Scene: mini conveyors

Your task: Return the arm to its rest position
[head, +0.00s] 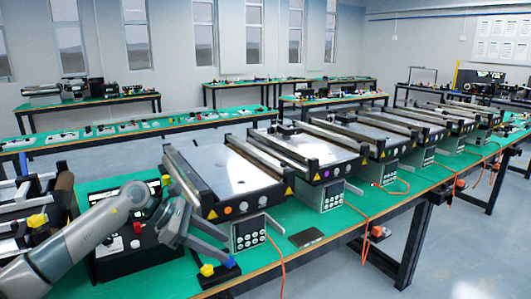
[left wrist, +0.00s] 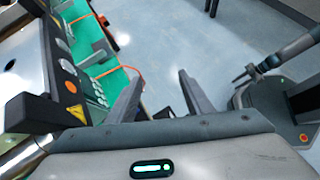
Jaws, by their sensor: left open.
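My left arm (head: 95,232) comes in from the lower left in the head view, bent over the near end of the green bench. My left gripper (head: 226,247) is at the near end of the first mini conveyor (head: 240,170), beside its control box. In the left wrist view the two fingers of the left gripper (left wrist: 159,92) stand apart with nothing between them, above grey floor. A grey arm, seemingly my right one, shows at the right of that view, with what looks like its gripper (left wrist: 243,74), too small to read.
Several conveyors stand in a row along the green bench (head: 310,221). A black box with a red button (head: 137,228) and yellow-knobbed parts lie close to my left arm. Orange cables (head: 282,262) hang over the bench's front edge. The floor (head: 365,285) in front is open.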

